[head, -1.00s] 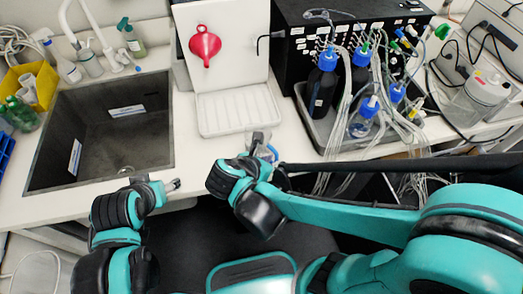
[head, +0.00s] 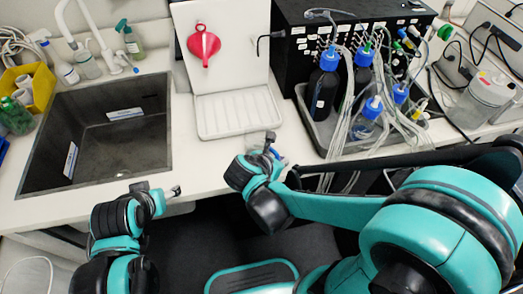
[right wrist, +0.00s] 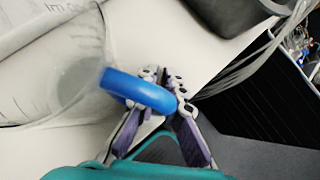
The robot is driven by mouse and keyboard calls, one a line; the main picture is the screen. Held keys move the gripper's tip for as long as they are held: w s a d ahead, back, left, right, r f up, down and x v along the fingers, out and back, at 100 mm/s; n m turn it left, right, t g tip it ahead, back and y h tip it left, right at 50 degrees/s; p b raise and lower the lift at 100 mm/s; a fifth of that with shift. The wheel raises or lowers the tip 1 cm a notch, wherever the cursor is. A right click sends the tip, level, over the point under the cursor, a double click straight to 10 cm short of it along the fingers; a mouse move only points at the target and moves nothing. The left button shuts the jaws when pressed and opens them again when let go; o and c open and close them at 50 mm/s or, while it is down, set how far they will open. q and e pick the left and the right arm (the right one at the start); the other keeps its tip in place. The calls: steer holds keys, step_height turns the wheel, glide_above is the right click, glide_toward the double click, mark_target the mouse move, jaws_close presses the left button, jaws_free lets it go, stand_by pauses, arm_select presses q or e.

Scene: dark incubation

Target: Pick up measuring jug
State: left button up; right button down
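The clear measuring jug (right wrist: 62,75) with dark graduation marks fills the left of the right wrist view, partly cut off by the frame edge. Its blue handle (right wrist: 138,92) crosses in front of my right gripper's fingers (right wrist: 163,82). The handle hides part of the fingers, so whether they grip it is unclear. In the head view, my right gripper (head: 268,143) is at the counter's front edge, with a small blue piece beside it; the clear jug body is hard to make out there. My left gripper (head: 176,191) is in front of the sink, away from the jug; its finger opening is unclear.
The sink (head: 40,165) is at left. A white tray (head: 238,133) lies behind my right gripper. A dark tray (head: 318,135) with blue-capped bottles (head: 323,90) and tubing stands to the right. Tubes hang over the counter edge. Little counter is free near the jug.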

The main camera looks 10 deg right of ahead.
stand_by(0.4)
steer(key=shift+r+p, duration=0.35)
steer(key=shift+r, duration=0.2)
steer(key=r+p, duration=0.1)
steer(key=r, duration=0.1)
steer(key=r+p, duration=0.1)
steer(key=r, duration=0.1)
steer(key=shift+s+d+p, duration=0.3)
steer(key=shift+s+p, duration=0.05)
steer(key=shift+s, duration=0.05)
steer(key=s+d+r+p, duration=0.5)
steer(key=s+d+r, duration=0.1)
steer(key=s, duration=0.2)
steer(key=shift+s+d+p, duration=0.25)
steer(key=shift+p, duration=0.15)
